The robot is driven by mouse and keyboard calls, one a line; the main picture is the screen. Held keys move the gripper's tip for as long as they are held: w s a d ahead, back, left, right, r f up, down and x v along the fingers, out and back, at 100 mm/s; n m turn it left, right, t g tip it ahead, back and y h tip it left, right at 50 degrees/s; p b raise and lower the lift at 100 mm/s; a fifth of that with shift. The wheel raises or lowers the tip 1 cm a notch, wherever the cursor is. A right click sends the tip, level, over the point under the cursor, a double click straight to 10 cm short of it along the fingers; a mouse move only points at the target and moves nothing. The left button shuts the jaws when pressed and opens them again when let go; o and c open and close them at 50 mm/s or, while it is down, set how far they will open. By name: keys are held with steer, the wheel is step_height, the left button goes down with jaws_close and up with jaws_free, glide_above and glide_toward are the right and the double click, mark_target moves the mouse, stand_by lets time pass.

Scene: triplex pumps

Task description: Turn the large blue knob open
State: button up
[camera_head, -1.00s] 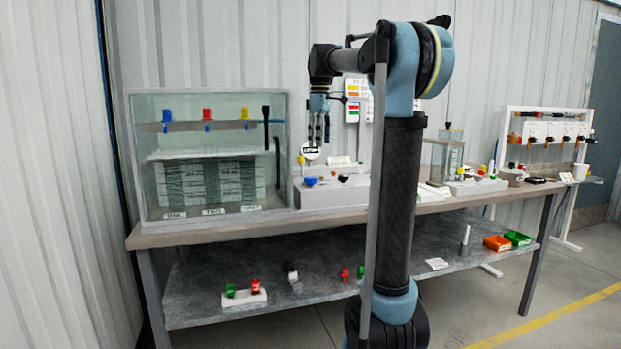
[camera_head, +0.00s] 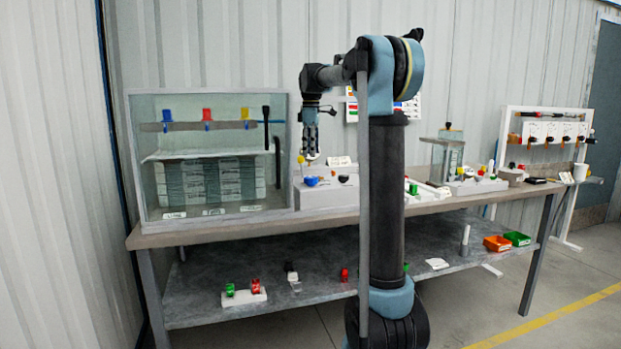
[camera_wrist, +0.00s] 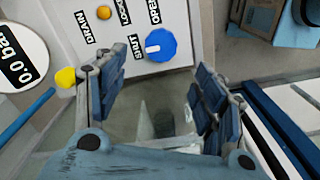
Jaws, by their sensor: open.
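The large blue knob (camera_wrist: 161,45) sits on a white panel in the wrist view, with a white mark on its left part, towards the SHUT label. The OPEN label is above it. In the head view the blue knob (camera_head: 311,181) is on the front of a white block on the bench. My gripper (camera_head: 311,154) hangs above the block, fingers down. In the wrist view my gripper (camera_wrist: 160,72) is open and empty. Its two fingers are spread to either side below the knob, apart from it.
A gauge reading 0.0 bar (camera_wrist: 18,65) and a yellow ball (camera_wrist: 65,78) lie left of the knob. A small orange knob (camera_wrist: 104,12) is at its upper left. A glass tank (camera_head: 215,110) stands close to the left of my gripper.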

mark_target(311, 177)
step_height(311, 177, down, 10)
steer(key=shift+f, duration=0.1)
stand_by(0.4)
steer(key=c, duration=1.1)
